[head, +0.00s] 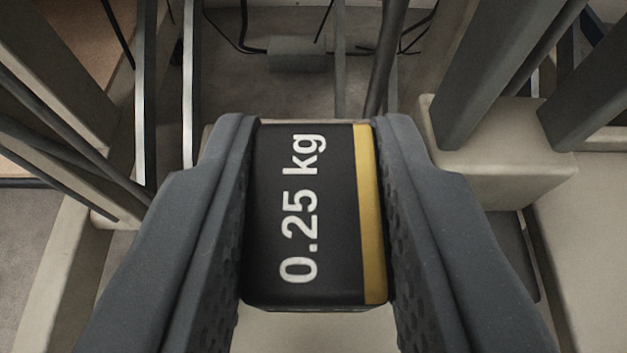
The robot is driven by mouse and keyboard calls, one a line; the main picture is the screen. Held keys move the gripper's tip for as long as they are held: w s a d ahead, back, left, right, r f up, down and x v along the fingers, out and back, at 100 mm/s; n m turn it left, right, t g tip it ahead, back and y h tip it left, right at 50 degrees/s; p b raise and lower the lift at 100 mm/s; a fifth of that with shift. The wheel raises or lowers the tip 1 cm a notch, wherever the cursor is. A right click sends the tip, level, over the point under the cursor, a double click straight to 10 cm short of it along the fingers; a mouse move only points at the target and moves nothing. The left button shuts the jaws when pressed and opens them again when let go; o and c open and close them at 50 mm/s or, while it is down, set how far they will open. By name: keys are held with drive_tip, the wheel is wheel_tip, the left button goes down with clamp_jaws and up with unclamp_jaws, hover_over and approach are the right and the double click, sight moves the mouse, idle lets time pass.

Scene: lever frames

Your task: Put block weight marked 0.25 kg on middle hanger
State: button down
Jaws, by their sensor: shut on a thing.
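A black block weight (335,215) with a yellow stripe and white "0.25 kg" lettering is in the middle of the head view. My gripper (316,220) is shut on it, one grey finger on its left side and one on its right. The lettering runs sideways, reading from bottom to top. I cannot make out a middle hanger for certain among the bars, and the area behind the block is hidden.
Grey upright posts (505,65) stand on a pale base block (505,160) at the right. Thin metal bars (190,90) and dark slanted rods stand at the left. Dark cables (240,35) and a grey box (300,53) lie at the back.

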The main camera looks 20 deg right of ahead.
sight(316, 247)
wheel_tip(316, 247, down, 3)
drive_tip(key=shift+f+b, duration=0.1)
drive_tip(key=shift+b, duration=0.45)
drive_tip(key=c, duration=1.1)
unclamp_jaws()
drive_tip(key=shift+c, duration=0.2)
drive_tip(key=p+v, duration=0.3)
drive_tip(key=v, duration=0.9)
drive_tip(key=shift+r, duration=0.25)
drive_tip(key=shift+f, duration=0.1)
